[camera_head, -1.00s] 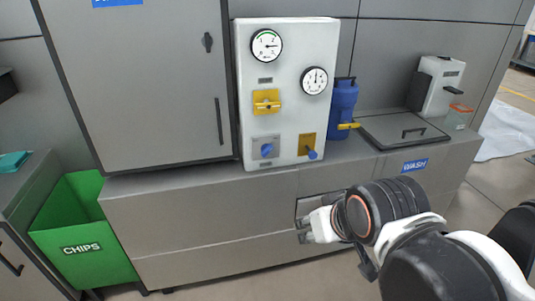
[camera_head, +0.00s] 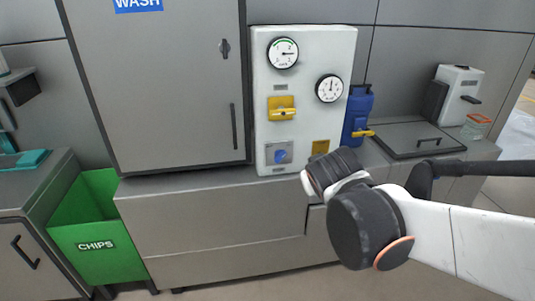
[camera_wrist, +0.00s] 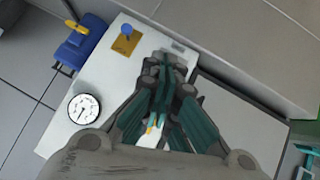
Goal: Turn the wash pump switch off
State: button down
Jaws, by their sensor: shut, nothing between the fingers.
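A white control panel (camera_head: 305,100) stands upright on the grey bench. It carries a yellow rotary switch (camera_head: 282,108), a blue knob (camera_head: 280,156) on a grey plate, and a yellow plate (camera_head: 320,147) at lower right. In the wrist view a blue-tipped lever (camera_wrist: 126,31) stands on that yellow plate. The labels are too small to read, so I cannot tell which control is the wash pump switch. My gripper (camera_wrist: 172,65) is shut and empty in front of the panel, covering the blue knob in the wrist view. The yellow switch (camera_wrist: 152,126) shows partly between the fingers. Contact cannot be told.
Two gauges (camera_head: 283,53) sit on the panel's upper part. A blue container (camera_head: 358,115) with a yellow handle stands just right of the panel, beside a lidded basin (camera_head: 410,138). A grey cabinet door (camera_head: 155,85) is left; a green chips bin (camera_head: 90,235) is lower left.

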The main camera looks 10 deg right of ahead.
aim_at(280, 156)
jog(key=w+a+f+n+t+h+p, duration=0.1)
jog(key=w+a+f+n+t, duration=0.15)
jog(key=w, duration=1.05)
jog(key=w+a+f+n+t+y+p, duration=0.1)
jog(key=w+a+f+n+t, duration=0.2)
jog(key=w+a+f, duration=0.3)
jog(key=shift+w+a+f+t, duration=0.25)
jog(key=shift+w+a+t, duration=0.1)
jog(key=shift+w+a, duration=0.4)
jog(key=shift+w+d, duration=0.1)
jog(key=b+x, duration=0.3)
jog(key=x, duration=0.7)
jog(key=shift+f, duration=0.15)
jog(key=shift+d+f+b, duration=0.6)
jog(key=shift+d+f, duration=0.25)
jog(key=shift+d, duration=0.05)
jog(key=shift+d+f, duration=0.4)
jog(key=shift+d, duration=0.1)
